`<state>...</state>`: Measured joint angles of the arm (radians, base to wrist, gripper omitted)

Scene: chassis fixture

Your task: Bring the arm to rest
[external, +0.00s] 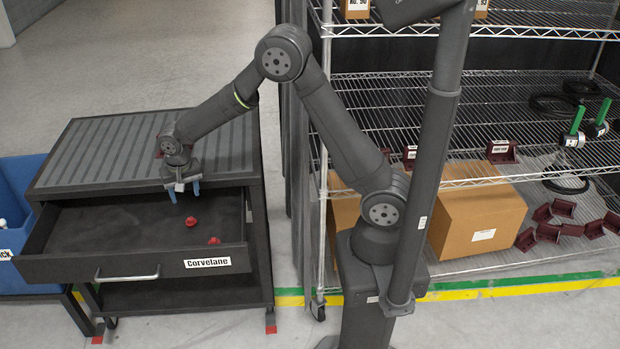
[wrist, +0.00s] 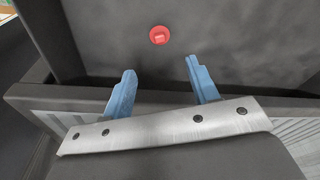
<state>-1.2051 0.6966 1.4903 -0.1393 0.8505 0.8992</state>
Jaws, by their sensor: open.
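My gripper (external: 183,190) is open, with its two blue fingers pointing down over the back part of the open drawer (external: 110,224) of a dark cart. In the wrist view my gripper (wrist: 164,82) shows its fingers spread, with nothing between them. A small red piece (external: 191,221) lies on the drawer floor just below and right of the fingertips. A second red piece (external: 214,240) lies nearer the drawer front. One red piece (wrist: 159,35) shows in the wrist view, beyond the fingertips and apart from them.
The cart's ribbed top (external: 100,150) is close behind my gripper. The drawer front has a metal handle (external: 127,274) and a "Corvelane" label. A blue bin (external: 15,190) stands at left. A wire shelf (external: 480,175) with cardboard boxes and dark red brackets stands at right.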

